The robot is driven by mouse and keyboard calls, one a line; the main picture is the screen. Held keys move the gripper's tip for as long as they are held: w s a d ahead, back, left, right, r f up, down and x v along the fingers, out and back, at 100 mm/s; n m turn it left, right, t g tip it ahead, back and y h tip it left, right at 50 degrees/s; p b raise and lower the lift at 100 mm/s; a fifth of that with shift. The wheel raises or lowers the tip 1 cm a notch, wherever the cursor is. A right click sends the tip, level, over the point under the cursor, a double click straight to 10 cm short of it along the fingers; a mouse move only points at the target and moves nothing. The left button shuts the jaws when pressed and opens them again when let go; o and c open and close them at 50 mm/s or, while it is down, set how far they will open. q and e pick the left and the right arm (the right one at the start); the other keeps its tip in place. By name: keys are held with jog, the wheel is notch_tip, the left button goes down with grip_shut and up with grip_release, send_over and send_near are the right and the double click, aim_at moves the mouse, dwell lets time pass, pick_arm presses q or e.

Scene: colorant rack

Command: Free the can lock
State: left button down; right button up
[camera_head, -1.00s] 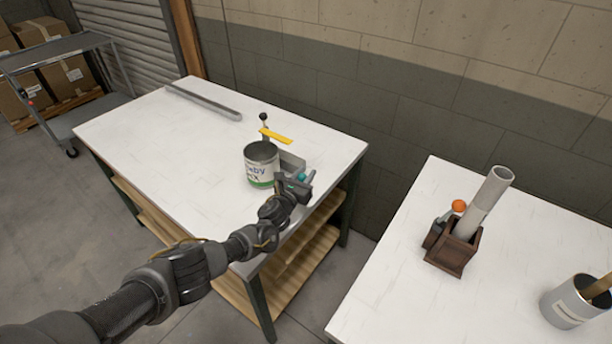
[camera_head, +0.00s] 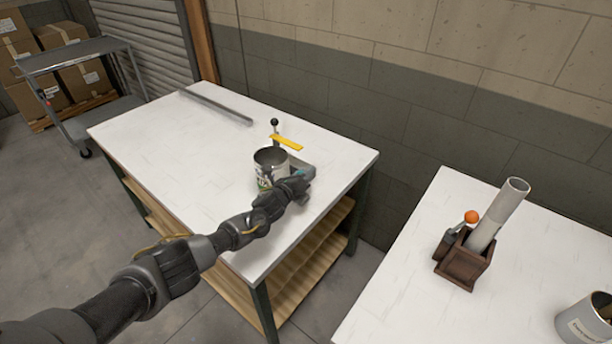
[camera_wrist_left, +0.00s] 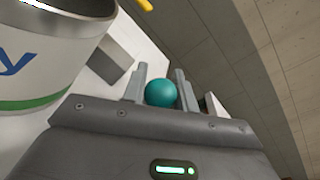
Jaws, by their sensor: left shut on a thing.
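A grey open-topped can (camera_head: 270,158) with a white and green label stands on the white table. It also shows large at the upper left of the left wrist view (camera_wrist_left: 40,60). A grey fixture (camera_head: 299,163) sits right behind the can, with a yellow flat bar (camera_head: 286,142) and a black-knobbed post (camera_head: 275,123) beside it. My left gripper (camera_head: 301,178) is at the can's right side. In the left wrist view its fingers are shut on a teal ball knob (camera_wrist_left: 160,93). My right gripper is out of view.
A long grey bar (camera_head: 215,106) lies at the table's back left. A second white table (camera_head: 400,270) at right holds a brown box (camera_head: 462,266) with a grey tube (camera_head: 500,215), an orange-knobbed lever (camera_head: 471,217) and another can (camera_head: 585,322). The first table's left half is clear.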

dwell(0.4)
pick_arm(q)
jog(key=c, duration=1.1)
grip_release()
jog(key=shift+a, duration=0.1)
jog(key=v, duration=1)
jog(key=shift+s+a, duration=0.15)
jog(key=shift+s, duration=0.2)
